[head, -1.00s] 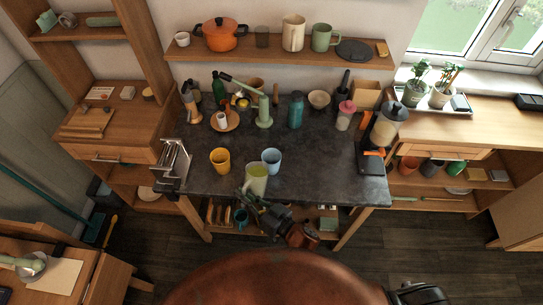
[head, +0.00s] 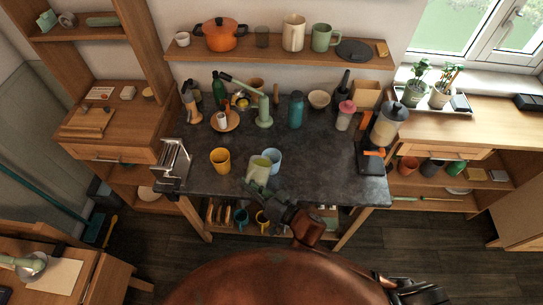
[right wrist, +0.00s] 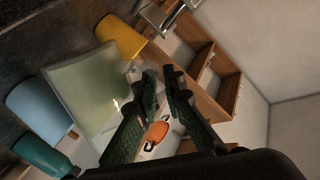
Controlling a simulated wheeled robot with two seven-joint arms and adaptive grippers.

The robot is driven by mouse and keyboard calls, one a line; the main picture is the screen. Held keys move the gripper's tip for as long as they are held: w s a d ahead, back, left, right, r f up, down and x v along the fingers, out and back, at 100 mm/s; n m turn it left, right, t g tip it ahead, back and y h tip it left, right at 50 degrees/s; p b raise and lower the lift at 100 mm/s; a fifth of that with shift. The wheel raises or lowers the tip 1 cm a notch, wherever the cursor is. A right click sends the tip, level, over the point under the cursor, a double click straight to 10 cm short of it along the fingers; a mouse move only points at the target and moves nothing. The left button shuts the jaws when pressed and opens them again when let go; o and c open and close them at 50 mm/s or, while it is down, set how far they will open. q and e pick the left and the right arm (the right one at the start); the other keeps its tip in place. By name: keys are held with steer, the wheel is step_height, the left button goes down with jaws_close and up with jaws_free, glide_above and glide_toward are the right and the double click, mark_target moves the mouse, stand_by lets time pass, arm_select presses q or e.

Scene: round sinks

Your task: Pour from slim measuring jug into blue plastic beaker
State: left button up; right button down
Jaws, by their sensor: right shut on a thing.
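The slim measuring jug (head: 257,172) is pale and see-through with pale green inside. My right gripper (head: 257,188) is shut on its near side in the head view. The jug leans to the right, its top beside the blue plastic beaker (head: 274,157), and covers part of it. The beaker stands upright on the dark table. In the right wrist view the jug (right wrist: 92,88) is beyond the gripper fingers (right wrist: 163,80), near the blue beaker (right wrist: 38,106). I cannot tell whether anything is flowing. My left gripper is not in view.
A yellow cup (head: 220,160) stands left of the jug on the dark table (head: 205,180). A teal bottle (head: 296,111), a pink-lidded jar (head: 345,114) and a blender (head: 387,125) stand farther back. The table is clear right of the beaker.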

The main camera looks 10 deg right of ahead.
mark_target(248, 174)
steer(key=shift+w+d+r+m, duration=0.15)
steer(key=shift+r, duration=0.3)
steer(key=shift+w+d+r+m, duration=0.1)
steer(key=shift+w+r+m, duration=0.05)
steer(key=shift+r, duration=0.25)
steer(key=shift+w+d+r+m, duration=0.15)
steer(key=shift+w+r+m, duration=0.1)
steer(key=shift+r+m, duration=0.35)
stand_by(0.5)
steer(key=shift+w+d+r, duration=0.1)
steer(key=shift+r, duration=0.15)
steer(key=shift+w+d+r+m+g, duration=0.15)
steer(key=shift+r+m+g, duration=0.15)
steer(key=shift+r+m, duration=0.25)
stand_by(1.1)
